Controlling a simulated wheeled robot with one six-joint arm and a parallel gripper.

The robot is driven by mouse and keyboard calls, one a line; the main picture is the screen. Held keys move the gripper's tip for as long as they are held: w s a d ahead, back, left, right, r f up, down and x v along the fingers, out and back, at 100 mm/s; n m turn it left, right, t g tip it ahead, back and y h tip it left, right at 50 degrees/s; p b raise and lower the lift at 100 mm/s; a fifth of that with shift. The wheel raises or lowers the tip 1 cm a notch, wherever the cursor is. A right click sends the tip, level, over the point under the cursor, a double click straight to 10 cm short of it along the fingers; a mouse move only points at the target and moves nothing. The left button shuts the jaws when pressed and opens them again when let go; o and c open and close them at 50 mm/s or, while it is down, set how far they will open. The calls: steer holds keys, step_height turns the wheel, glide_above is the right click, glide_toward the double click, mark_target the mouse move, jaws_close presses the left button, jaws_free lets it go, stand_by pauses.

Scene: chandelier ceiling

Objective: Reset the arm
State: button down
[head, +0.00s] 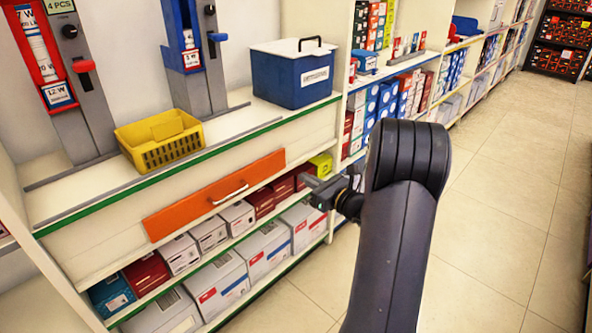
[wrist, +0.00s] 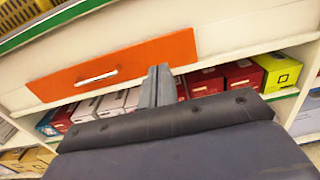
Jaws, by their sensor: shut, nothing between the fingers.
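My gripper (head: 311,182) is shut and empty, held out in front of the shelf unit at the right end of the orange drawer front. In the wrist view my gripper (wrist: 160,72) points toward the lower edge of the orange drawer (wrist: 110,68), right of its pale handle. In the head view the orange drawer (head: 190,205) looks closed, with its handle (head: 229,195) free. I cannot tell the exact gap between the fingertips and the drawer. My dark arm rises at the lower right of the head view and hides part of the floor and shelves.
On the counter stand a yellow basket (head: 160,150), a blue box with a white lid (head: 292,82) and two upright lamp-tester stands. Boxes (head: 220,280) fill the shelves below the drawer. The tiled floor (head: 490,240) to the right is clear.

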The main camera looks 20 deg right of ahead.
steer(key=shift+s+d, duration=0.15)
steer(key=shift+s, duration=0.35)
